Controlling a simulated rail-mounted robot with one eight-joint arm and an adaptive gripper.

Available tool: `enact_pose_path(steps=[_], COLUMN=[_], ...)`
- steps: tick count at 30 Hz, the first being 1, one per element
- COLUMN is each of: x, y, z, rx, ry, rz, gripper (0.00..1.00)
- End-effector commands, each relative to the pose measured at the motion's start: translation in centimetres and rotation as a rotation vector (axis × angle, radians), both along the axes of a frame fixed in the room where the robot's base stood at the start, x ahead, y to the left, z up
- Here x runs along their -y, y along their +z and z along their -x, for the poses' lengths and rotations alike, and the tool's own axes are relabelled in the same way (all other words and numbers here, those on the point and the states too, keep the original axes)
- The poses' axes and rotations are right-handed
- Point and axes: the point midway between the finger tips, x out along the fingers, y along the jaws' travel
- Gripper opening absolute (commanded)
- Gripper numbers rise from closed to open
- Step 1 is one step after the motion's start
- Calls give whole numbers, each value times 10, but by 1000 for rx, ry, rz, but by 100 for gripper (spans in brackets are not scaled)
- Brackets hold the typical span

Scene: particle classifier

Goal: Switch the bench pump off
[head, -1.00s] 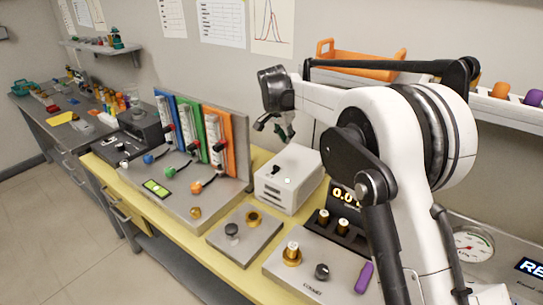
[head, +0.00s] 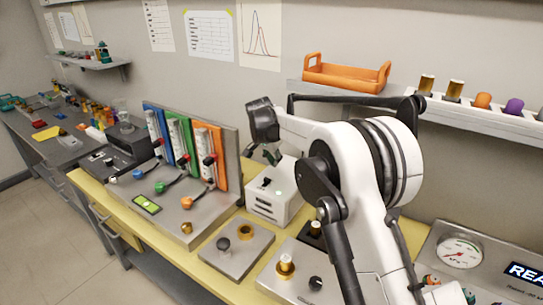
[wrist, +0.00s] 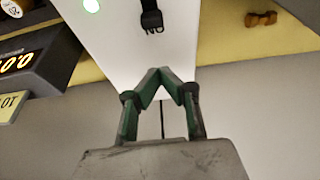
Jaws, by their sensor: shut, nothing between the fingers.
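The bench pump is most likely the white box (head: 266,207) on the yellow bench, with a black toggle switch (head: 263,183) and a lit green lamp (head: 280,191) on top. In the wrist view, the box top (wrist: 125,50) fills the upper middle. Its switch (wrist: 151,15) has an "ON" label upside down beside it, and the lamp (wrist: 91,5) glows green. My gripper (head: 272,157) hangs above the box, apart from it. In the wrist view its green fingertips (wrist: 160,72) are shut together and empty, with the switch beyond them.
A panel with coloured flow tubes (head: 187,150) stands left of the box. A grey plate (head: 236,250) with a black knob and brass ring lies in front. A readout unit (wrist: 28,68) is close by. A wall shelf (head: 480,118) holds an orange tray (head: 345,75).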

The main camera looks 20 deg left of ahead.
Motion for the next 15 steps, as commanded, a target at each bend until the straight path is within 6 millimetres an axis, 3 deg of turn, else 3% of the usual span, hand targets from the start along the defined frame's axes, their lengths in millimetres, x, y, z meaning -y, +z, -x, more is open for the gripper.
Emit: enact_pose_path(steps=[8,15], x=[3,-4], y=[-41,-40], z=[-14,14], rx=[0,-1], ry=[1,2], rz=[0,0], gripper=[0,0])
